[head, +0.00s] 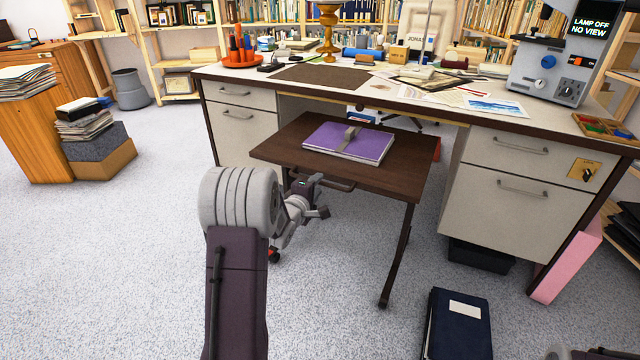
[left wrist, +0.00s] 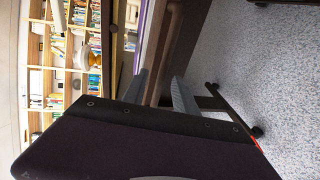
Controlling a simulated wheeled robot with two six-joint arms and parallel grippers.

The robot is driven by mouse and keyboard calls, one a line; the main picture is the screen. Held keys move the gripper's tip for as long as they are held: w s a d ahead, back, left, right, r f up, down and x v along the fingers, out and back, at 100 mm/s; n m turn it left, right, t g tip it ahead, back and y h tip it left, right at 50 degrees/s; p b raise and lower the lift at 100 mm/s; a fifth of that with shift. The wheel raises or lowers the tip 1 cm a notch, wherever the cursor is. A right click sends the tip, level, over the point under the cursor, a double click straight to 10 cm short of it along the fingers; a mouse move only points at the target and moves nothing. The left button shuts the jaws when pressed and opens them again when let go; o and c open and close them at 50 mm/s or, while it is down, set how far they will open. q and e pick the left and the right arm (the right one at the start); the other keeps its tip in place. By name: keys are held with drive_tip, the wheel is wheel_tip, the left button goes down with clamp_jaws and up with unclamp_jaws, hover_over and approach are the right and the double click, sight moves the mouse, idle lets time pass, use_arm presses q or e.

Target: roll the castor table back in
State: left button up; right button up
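The castor table (head: 285,150) has a dark brown top and stands partly inside the desk's knee space, its front end sticking out. A purple book (head: 368,147) with a grey strap or clip lies on it. A bar handle (head: 335,184) runs along the table's front edge. My left gripper (head: 320,196) is at this handle, its fingers apart. In the left wrist view the open fingers (left wrist: 162,92) are close to the table's brown edge (left wrist: 172,30); I cannot tell if they touch the handle. A table leg with a castor (left wrist: 257,131) shows beyond.
The desk (head: 230,75) has drawers on both sides of the knee space. A dark blue binder (head: 458,325) stands or lies on the floor at front right. A pink board (head: 568,265) leans by the right drawers. The grey carpet (head: 130,250) at left is clear.

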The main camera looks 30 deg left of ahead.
sight(320, 183)
use_arm(q)
drive_tip(key=b+x, duration=0.1)
drive_tip(key=x, duration=0.2)
drive_tip(key=shift+w+f, duration=0.1)
drive_tip(key=shift+f, duration=0.05)
drive_tip(key=shift+c, duration=0.3)
clamp_jaws()
idle(1.0)
